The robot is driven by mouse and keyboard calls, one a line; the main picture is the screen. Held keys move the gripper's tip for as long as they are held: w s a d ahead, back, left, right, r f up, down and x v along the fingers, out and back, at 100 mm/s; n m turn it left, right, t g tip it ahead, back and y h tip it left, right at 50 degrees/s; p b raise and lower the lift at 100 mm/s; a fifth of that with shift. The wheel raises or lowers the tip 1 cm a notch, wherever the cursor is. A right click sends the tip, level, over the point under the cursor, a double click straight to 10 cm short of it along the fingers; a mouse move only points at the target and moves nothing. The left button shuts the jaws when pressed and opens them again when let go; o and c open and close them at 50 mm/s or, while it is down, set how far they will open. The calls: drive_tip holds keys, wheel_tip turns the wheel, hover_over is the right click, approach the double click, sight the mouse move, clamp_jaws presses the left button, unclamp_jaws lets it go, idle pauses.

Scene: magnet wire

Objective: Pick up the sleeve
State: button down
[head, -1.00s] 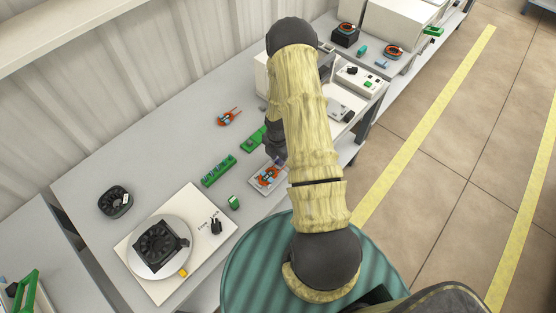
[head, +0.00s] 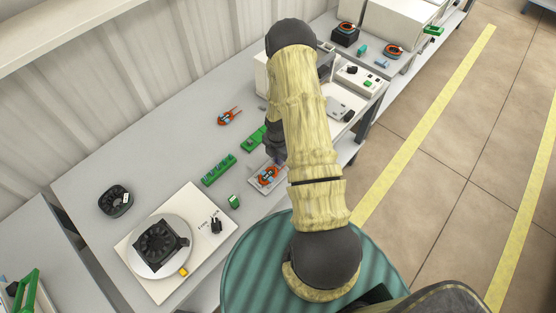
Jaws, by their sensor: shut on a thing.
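My gripper (head: 279,160) is at the lower end of the dark wrist, partly hidden behind my own arm. The fingers are shut on a tiny purplish thing, which I take to be the sleeve. Its shape and its exact seat between the fingers are too small to tell. I cannot tell whether it touches the tray.
Green blocks (head: 219,170) lie left of the tray, with a smaller green piece (head: 234,201) below them. Another orange coil (head: 228,117) lies farther back.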

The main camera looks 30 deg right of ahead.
drive_tip(key=shift+r, duration=0.15)
wheel_tip(320, 180, up, 10)
drive_tip(key=p, duration=0.7)
drive_tip(key=shift+p, duration=0.3)
drive_tip(key=w+a+r+m, duration=0.1)
drive_tip(key=a+r+m, duration=0.1)
drive_tip(key=a+m, duration=0.4)
drive_tip(key=w+a+r+m, duration=0.1)
drive_tip(key=a+m, duration=0.6)
drive_tip(key=m, duration=0.8)
drive_tip(key=shift+a+r, duration=0.25)
drive_tip(key=shift+r, duration=0.2)
drive_tip(key=shift+a, duration=0.1)
